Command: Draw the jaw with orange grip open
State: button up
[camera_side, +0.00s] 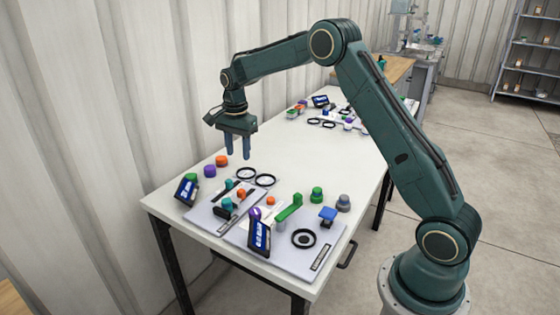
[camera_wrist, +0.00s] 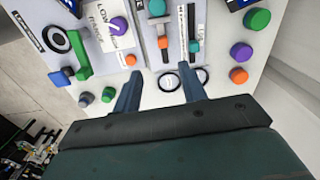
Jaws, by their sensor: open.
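The orange grip (camera_wrist: 163,43) sits on a narrow grey slide on the pale panel in the wrist view, with a teal block (camera_wrist: 157,8) farther up the same strip. In the side view the orange grip (camera_side: 241,194) is small and partly crowded by neighbouring parts. My gripper (camera_side: 238,154) hangs above the table behind the panels, fingers pointing down, apart from everything. In the wrist view its two fingers (camera_wrist: 160,76) are spread with nothing between them, short of the orange grip. How far the jaw stands open is too small to tell.
A dark slot with a teal grip (camera_wrist: 195,45) lies just right of the orange one. Two black rings (camera_wrist: 185,80) lie near the fingers. A purple dial (camera_wrist: 118,25), green lever (camera_side: 290,207) and raised screen (camera_side: 259,237) crowd the panels. The table's middle (camera_side: 310,160) is clear.

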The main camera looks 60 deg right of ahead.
aim_at(241, 190)
jog(key=shift+w+d+f+m, duration=0.15)
jog(key=shift+w+d+f, duration=0.05)
jog(key=shift+f, duration=0.25)
jog(key=shift+w+d+f+m, duration=0.15)
jog(key=shift+w+f, duration=0.05)
jog(key=shift+f, duration=0.25)
jog(key=shift+f, duration=0.15)
notch_tip(241, 190, down, 14)
jog(key=shift+r, duration=0.25)
grip_shut()
